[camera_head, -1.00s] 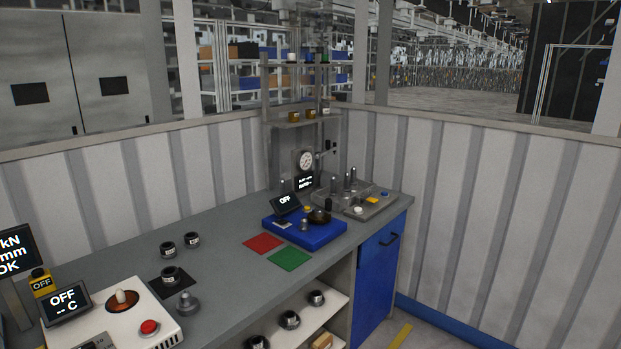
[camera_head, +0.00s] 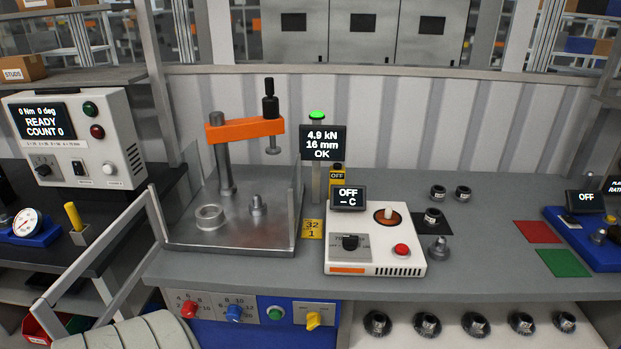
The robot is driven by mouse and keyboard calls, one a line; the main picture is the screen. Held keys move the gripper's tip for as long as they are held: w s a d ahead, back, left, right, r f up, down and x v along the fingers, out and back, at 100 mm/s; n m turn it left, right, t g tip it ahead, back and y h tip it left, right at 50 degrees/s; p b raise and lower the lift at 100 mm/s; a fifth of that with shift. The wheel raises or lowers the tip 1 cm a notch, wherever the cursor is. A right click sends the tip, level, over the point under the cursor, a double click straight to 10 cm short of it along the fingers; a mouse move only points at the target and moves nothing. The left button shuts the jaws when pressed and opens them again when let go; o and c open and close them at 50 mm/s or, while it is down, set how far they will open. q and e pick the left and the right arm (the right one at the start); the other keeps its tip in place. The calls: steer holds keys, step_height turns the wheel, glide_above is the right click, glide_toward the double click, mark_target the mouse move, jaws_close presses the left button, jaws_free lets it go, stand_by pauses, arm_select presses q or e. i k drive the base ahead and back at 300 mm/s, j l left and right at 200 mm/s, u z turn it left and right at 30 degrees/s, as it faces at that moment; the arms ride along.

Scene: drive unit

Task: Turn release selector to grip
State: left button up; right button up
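Neither of my grippers shows in the head view. Several selector knobs are in sight, and their lettering is too small to tell which is the release selector. A yellow knob (camera_head: 313,320) sits on a pale plate on the blue front panel under the bench. A red knob (camera_head: 189,309) and a blue knob (camera_head: 234,313) sit to its left on numbered plates. A black knob (camera_head: 350,241) sits on the white heater box, whose display reads OFF. Another black knob (camera_head: 43,169) is on the torque controller at the left.
A press (camera_head: 228,160) with an orange arm stands on the bench beside a display (camera_head: 323,143) reading 4.9 kN, 16 mm, OK, under a green lamp. A green button (camera_head: 275,313) is on the front panel. Red (camera_head: 530,232) and green (camera_head: 563,263) mats lie at right.

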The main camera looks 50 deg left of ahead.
mark_target(313, 320)
steer(key=u, duration=1.5)
